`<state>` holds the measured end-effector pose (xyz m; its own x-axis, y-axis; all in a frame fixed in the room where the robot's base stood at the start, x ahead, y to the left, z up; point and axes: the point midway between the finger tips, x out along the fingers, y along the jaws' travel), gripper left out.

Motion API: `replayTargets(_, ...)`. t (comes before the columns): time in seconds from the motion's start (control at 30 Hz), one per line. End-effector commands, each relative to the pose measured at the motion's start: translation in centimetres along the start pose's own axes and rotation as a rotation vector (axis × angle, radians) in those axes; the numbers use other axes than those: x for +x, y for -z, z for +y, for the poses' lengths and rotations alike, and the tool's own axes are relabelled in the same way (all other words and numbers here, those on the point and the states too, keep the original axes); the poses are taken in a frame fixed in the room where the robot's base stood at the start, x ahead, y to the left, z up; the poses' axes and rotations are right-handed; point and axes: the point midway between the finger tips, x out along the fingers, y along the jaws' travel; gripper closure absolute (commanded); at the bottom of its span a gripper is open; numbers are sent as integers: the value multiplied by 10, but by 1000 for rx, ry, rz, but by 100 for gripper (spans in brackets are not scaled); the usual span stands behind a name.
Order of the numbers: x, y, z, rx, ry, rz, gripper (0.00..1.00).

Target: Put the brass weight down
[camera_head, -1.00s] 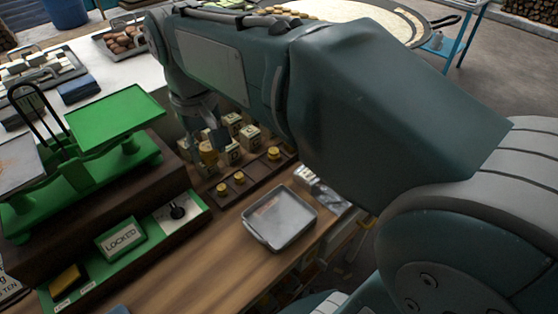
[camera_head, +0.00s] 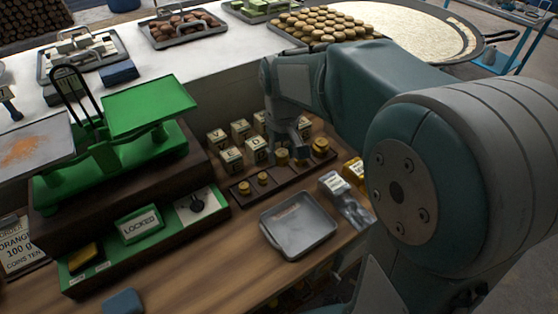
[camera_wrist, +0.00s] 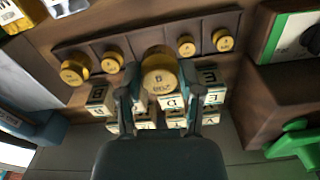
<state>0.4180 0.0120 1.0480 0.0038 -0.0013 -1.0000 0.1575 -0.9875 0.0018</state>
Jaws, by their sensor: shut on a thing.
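My gripper (camera_head: 283,146) is shut on a brass weight (camera_wrist: 160,73), which sits between the two fingers in the wrist view. In the head view the held weight (camera_head: 282,158) is at the middle of the dark wooden rack (camera_head: 262,190), in line with the other brass weights. Two small weights (camera_head: 263,178) are on its left and two larger ones (camera_head: 320,146) on its right. I cannot tell whether the held weight touches the rack. In the wrist view the rack (camera_wrist: 142,31) runs behind it, with the large weights on the left and the small ones on the right.
Several white lettered blocks (camera_head: 231,160) stand close behind the rack. A green balance scale (camera_head: 150,107) on a dark base is at left, with a LOCKED sign (camera_head: 139,225). A grey metal tray (camera_head: 299,226) lies in front of the rack. Bare wooden counter (camera_head: 190,270) is at front.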

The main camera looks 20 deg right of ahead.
Motion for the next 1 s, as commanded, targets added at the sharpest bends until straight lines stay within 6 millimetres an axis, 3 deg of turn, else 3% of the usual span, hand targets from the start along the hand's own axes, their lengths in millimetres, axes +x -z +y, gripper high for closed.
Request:
replayTargets(0.1, 24, 15, 6, 1, 0, -8, 100)
replayTargets(0.27, 45, 32, 11, 1, -2, -4, 100)
replayTargets(0.47, 57, 40, 15, 1, -3, -4, 100)
replayTargets(0.63, 81, 40, 16, 0, -2, -5, 100)
replayTargets(1.0, 88, 40, 15, 0, -3, -3, 100)
